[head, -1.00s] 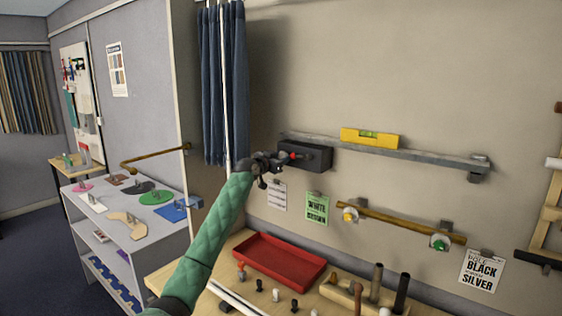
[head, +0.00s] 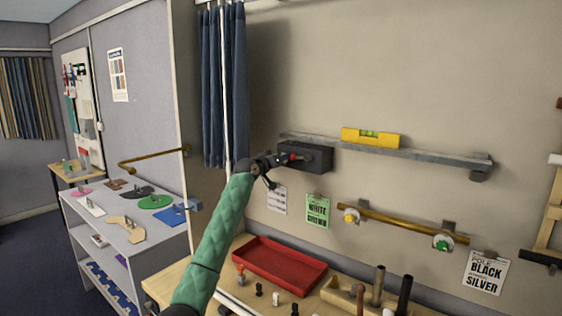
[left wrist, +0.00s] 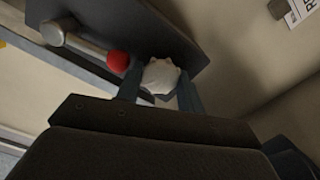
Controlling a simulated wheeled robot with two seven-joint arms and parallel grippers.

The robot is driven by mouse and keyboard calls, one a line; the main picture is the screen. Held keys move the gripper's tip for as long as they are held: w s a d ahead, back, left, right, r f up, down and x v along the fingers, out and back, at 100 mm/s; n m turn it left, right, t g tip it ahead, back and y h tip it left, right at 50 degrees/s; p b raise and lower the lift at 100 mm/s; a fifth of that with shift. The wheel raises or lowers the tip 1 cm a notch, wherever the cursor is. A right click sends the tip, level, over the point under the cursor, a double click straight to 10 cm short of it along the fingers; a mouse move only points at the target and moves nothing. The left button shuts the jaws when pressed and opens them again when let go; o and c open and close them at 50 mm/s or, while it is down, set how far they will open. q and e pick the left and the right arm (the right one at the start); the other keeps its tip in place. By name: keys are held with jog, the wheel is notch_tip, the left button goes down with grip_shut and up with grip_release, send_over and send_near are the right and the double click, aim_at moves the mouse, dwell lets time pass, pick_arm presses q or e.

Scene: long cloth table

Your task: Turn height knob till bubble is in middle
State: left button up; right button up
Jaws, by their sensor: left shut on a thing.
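A yellow spirit level (head: 371,138) with a green vial lies on a long grey rail (head: 440,160) on the wall. The bubble's place in the vial is too small to tell. A dark box (head: 308,157) sits at the rail's left end. My left gripper (head: 283,160) is at the box's left side. In the left wrist view its fingers (left wrist: 158,90) are shut on a pale rounded knob (left wrist: 161,75) against the dark box face. A lever with a red ball (left wrist: 117,61) is just left of the knob, close to one finger. My right gripper is out of view.
A wooden bench with a red tray (head: 279,265) and several small pegs lies below. A brass rod (head: 400,222) with two fittings is on the wall under the rail. A blue curtain (head: 223,85) hangs left of the box.

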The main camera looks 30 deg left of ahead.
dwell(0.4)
pick_arm(q)
jog(key=o, duration=1)
jog(key=shift+a, duration=0.2)
